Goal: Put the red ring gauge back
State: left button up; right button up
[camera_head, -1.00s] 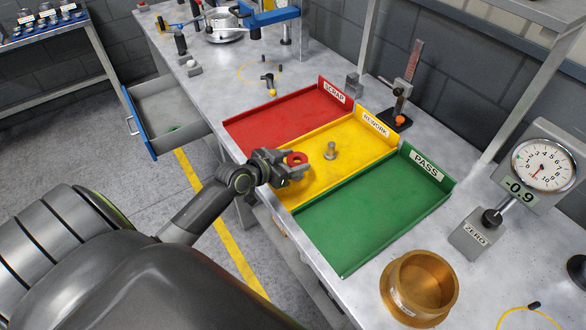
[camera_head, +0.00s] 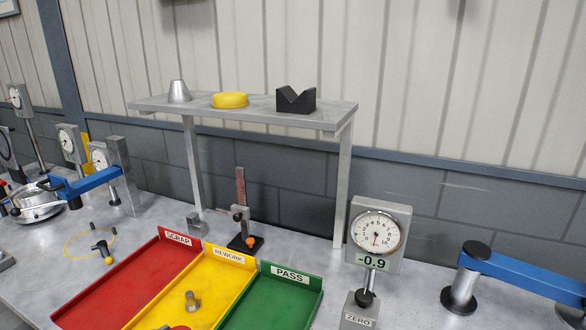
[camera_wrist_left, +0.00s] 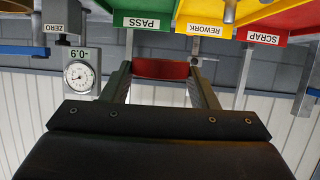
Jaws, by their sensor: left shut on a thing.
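The red ring gauge (camera_wrist_left: 161,69) is between the two fingers of my left gripper (camera_wrist_left: 160,74) in the left wrist view, which is upside down. The gripper is shut on it. In the head view only a sliver of the red ring (camera_head: 178,327) shows at the bottom edge, in front of the yellow REWORK tray (camera_head: 221,275). The gripper's fingers are not clearly visible there. My right gripper is in neither view.
A red SCRAP tray (camera_head: 130,283) and a green PASS tray (camera_head: 270,305) flank the yellow one, where a metal bolt (camera_head: 191,301) stands. A shelf (camera_head: 150,103) above holds a metal cone, yellow ring and black V-block. A dial gauge (camera_head: 377,240) stands right.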

pick_arm(q)
jog(key=shift+m+h, duration=0.4)
jog(key=s+d, duration=0.1)
jog(key=s+r, duration=0.1)
jog(key=s+d+b, duration=0.1)
jog(key=s, duration=0.1)
jog(key=shift+d+r, duration=0.3)
jog(key=shift+d, duration=0.05)
